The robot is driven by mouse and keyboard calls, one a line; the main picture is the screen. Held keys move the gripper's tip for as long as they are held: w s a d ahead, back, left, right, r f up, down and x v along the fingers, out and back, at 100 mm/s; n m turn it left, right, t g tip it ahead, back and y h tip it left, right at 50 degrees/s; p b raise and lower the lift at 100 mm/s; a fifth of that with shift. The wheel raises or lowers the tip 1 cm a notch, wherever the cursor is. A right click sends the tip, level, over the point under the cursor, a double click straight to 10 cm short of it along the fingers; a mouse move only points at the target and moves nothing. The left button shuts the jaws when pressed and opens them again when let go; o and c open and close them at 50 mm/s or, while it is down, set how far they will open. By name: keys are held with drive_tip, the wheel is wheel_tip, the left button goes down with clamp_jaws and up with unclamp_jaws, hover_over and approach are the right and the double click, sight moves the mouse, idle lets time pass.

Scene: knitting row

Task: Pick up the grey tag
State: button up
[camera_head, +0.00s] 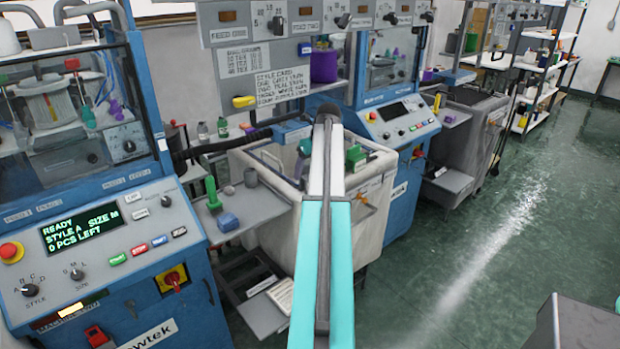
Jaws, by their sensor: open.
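I cannot make out the grey tag for certain. My teal and white arm rises from the bottom middle to a dark joint in front of the white bin. I cannot see my gripper's fingers. The arm hides part of the bin and whatever lies behind it.
A blue knitting machine (150,230) stands at left, its display reading READY, 0 PCS LEFT. A white bin (285,222) stands mid-view.

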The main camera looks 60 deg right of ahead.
sight(308, 172)
drive_tip(key=shift+f, duration=0.1)
idle(0.3)
drive_tip(key=shift+p+x, duration=1)
drive_tip(key=shift+x, duration=1.55)
drive_tip(key=shift+w, duration=0.15)
drive_tip(key=c, duration=0.8)
